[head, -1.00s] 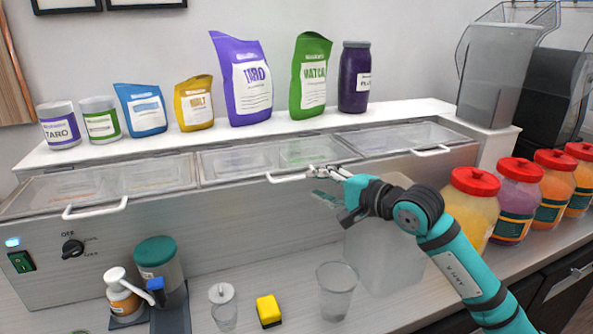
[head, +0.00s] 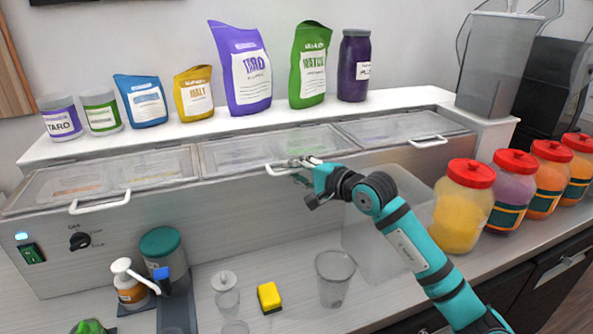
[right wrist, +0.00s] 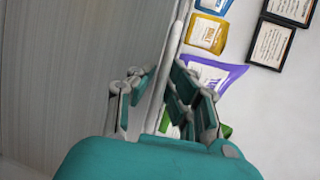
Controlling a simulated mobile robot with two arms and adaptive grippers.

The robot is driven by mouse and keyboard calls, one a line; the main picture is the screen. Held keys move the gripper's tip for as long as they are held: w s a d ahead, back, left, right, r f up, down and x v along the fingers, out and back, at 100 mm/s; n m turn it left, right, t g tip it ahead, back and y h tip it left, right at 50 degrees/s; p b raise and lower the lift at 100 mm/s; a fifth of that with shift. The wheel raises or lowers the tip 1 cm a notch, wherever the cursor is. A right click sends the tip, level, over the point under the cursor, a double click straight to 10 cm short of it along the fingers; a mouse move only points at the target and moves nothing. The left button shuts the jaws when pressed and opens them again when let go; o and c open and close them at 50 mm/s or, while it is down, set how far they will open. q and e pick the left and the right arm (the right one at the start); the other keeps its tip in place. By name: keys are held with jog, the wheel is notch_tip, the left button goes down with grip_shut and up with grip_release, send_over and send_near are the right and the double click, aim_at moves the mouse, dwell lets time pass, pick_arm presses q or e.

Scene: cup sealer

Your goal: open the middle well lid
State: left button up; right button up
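The middle well lid (head: 236,154) is a clear panel in a metal frame, lying closed on the long steel counter unit. Its white bar handle (head: 278,171) is at the front edge and also shows in the right wrist view (right wrist: 172,55). My right gripper (head: 303,170) is at the right part of this handle. In the right wrist view my right gripper (right wrist: 160,88) has a finger on each side of the white bar, close to it. I cannot tell whether the fingers press on it. My left gripper is not in view.
Closed left (head: 105,180) and right (head: 400,130) well lids flank it. Pouches and jars, including a taro pouch (head: 243,70), stand on the shelf (head: 400,99) behind. A clear bin (head: 375,235) and a cup (head: 334,278) stand below my right arm. Red-lidded jars (head: 465,205) stand at right.

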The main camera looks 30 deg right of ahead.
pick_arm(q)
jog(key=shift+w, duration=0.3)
pick_arm(e)
grip_shut()
